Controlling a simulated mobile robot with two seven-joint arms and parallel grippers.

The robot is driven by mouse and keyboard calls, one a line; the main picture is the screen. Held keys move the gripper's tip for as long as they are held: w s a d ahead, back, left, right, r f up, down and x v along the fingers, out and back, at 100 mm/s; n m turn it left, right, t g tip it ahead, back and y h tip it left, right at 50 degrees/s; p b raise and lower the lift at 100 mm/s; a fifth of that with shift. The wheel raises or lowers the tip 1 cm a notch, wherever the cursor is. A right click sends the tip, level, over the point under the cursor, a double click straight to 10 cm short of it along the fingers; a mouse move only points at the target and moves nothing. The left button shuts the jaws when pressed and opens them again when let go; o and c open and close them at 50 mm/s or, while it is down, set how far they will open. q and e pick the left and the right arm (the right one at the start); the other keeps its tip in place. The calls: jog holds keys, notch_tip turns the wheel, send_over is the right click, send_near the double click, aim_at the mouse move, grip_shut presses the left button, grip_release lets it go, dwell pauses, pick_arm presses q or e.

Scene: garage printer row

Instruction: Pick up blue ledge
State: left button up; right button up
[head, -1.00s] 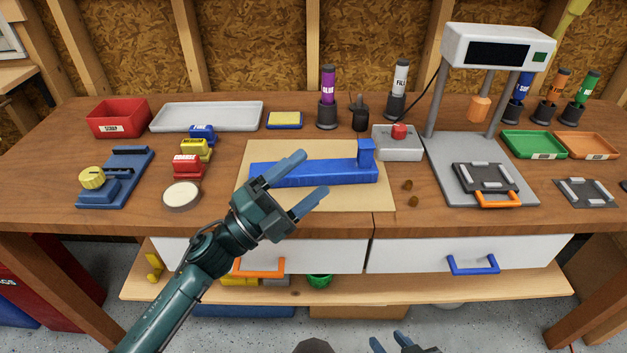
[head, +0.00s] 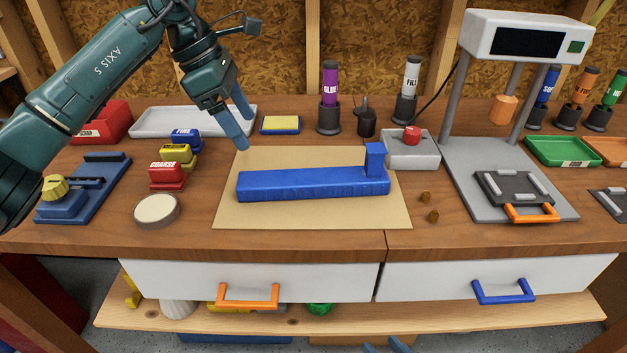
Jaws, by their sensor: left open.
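The blue ledge (head: 300,184) is a long blue bar with a raised block at its right end. It lies on a tan mat (head: 310,218) in the middle of the workbench. My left gripper (head: 245,132) is open and empty, fingers pointing down, above and behind the ledge's left end and apart from it. My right gripper (head: 385,346) shows only as blue fingertips at the bottom edge, in front of and below the bench; the rest is out of view.
Sanding blocks (head: 168,175), a round tin (head: 157,210) and a blue jig (head: 85,190) stand left of the mat. A grey box with a red button (head: 410,150) stands close to the ledge's right end. A scale-like stand (head: 500,195) is further right.

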pick_arm(q)
send_over(275, 177)
jog(key=a, duration=0.2)
notch_tip(275, 177, down, 6)
jog(key=shift+f, duration=0.1)
jog(key=shift+p+x, duration=0.4)
jog(key=shift+x, duration=2.3)
jog(key=shift+s+a, duration=0.2)
jog(key=shift+c, duration=0.2)
jog(key=c, duration=1.2)
